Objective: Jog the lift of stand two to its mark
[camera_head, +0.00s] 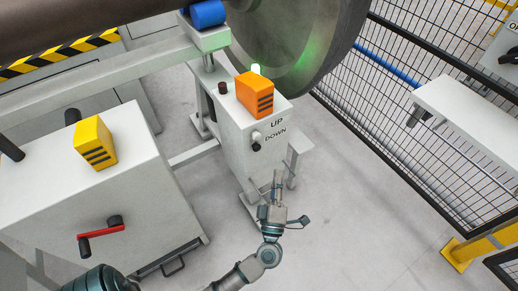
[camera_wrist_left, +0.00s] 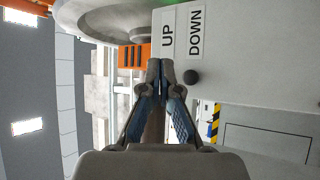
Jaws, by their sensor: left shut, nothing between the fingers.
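The stand's grey control box (camera_head: 232,138) carries UP and DOWN labels on its face in the head view. Two small round buttons sit by the labels, a pale one (camera_head: 256,135) and a dark one (camera_head: 256,147). In the wrist view, the UP label (camera_wrist_left: 168,39) and DOWN label (camera_wrist_left: 195,33) are close, with a black button (camera_wrist_left: 191,77) below DOWN. My left gripper (camera_head: 277,173) is shut and empty in front of the box. Its fingertips (camera_wrist_left: 160,66) cover the spot below UP, so any button there is hidden. Contact cannot be told. My right gripper is out of view.
A large steel wheel (camera_head: 295,40) stands behind. A grey cabinet (camera_head: 85,190) with a red crank (camera_head: 101,233) is left. Mesh fence (camera_head: 430,125) bounds the right; open floor lies between.

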